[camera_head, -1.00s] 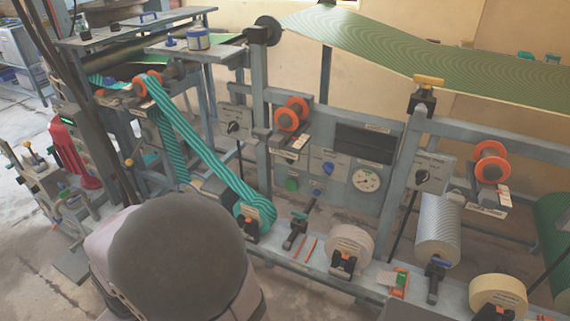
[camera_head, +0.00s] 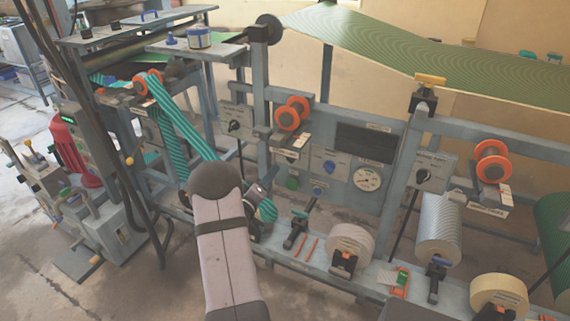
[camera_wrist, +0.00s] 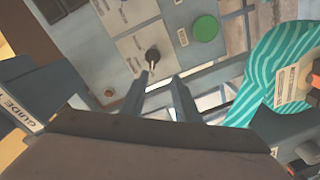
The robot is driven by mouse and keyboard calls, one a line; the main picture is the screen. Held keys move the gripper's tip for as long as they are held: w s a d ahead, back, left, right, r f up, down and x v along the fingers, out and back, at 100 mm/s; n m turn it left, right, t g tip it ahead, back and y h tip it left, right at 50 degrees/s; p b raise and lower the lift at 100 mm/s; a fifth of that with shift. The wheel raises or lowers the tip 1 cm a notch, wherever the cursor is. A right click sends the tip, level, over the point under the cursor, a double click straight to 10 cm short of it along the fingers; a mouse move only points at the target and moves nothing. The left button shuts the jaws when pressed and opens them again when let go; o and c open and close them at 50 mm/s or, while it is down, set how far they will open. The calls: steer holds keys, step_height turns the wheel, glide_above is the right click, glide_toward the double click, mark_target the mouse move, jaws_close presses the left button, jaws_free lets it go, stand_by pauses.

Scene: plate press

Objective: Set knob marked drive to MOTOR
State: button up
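In the wrist view a black knob (camera_wrist: 152,55) with a pale pointer mark sits on a light grey plate with small print, which I cannot read. My gripper (camera_wrist: 160,77) is open and empty, its fingertips just below the knob in the picture; the depth gap is unclear. In the head view my arm's rounded end hides most of the gripper. That view shows a black knob (camera_head: 234,126) on the left panel, a blue knob (camera_head: 329,167) on the middle panel and a black knob (camera_head: 423,175) on the right panel. I cannot read which is marked drive.
A green button (camera_wrist: 205,28) is near the knob in the wrist view. A teal striped roll (camera_wrist: 275,70) lies to the right. A "GUIDE" label (camera_wrist: 22,112) is at the lower left. In the head view, orange rollers (camera_head: 292,114) and a gauge (camera_head: 367,178) are on the frame.

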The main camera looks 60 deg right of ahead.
mark_target(288, 160)
steer(key=shift+g, duration=0.5)
steer(key=shift+s+d+r, duration=0.1)
steer(key=shift+s+d, duration=0.2)
steer(key=shift+d, duration=1.05)
steer(key=shift+s+d, duration=0.25)
steer(key=shift+d, duration=1.05)
steer(key=shift+s+d+r, duration=0.1)
steer(key=shift+s+d, duration=0.2)
steer(key=shift+d, duration=1.05)
jaws_close()
